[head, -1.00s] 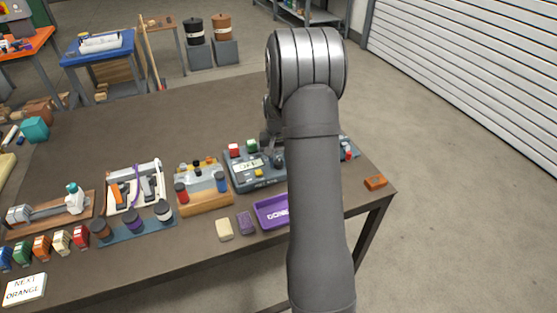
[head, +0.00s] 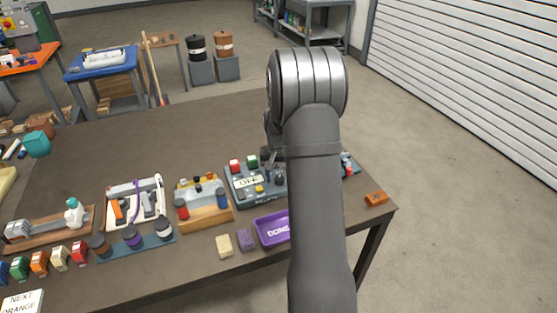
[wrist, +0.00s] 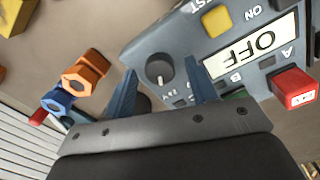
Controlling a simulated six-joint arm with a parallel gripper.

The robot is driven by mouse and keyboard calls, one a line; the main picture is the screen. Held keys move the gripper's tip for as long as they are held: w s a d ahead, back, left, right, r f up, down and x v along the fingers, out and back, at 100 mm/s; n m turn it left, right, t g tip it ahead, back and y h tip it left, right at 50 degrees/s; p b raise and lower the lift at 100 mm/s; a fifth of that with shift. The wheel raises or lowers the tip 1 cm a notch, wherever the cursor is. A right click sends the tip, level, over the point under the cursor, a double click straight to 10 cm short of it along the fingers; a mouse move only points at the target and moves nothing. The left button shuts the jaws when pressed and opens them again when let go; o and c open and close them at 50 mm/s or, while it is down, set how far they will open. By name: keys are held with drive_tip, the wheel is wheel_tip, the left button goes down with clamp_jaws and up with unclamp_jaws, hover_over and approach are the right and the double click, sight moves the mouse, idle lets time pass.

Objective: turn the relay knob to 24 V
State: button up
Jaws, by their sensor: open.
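The dark grey control panel (head: 240,193) stands near the right end of the table. In the wrist view the panel (wrist: 190,40) shows upside down, with a display reading OFF (wrist: 252,53). A round dark knob (wrist: 158,68) with a pale pointer mark sits near its corner; the small labels around it are too blurred to read.
The panel also carries a yellow button (wrist: 216,20), a red button (wrist: 294,88) and a green one (head: 252,161). Orange (wrist: 84,73) and blue (wrist: 57,101) hexagonal parts stand beside it. A purple tray (head: 266,238) is in front. The table's back is clear.

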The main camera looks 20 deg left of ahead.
wheel_tip(320, 180, up, 17)
drive_tip(key=shift+a, duration=0.25)
drive_tip(key=shift+s+f, duration=0.1)
idle(0.3)
drive_tip(key=f, duration=1.7)
drive_tip(key=shift+d+f, duration=0.2)
drive_tip(key=shift+d, duration=0.05)
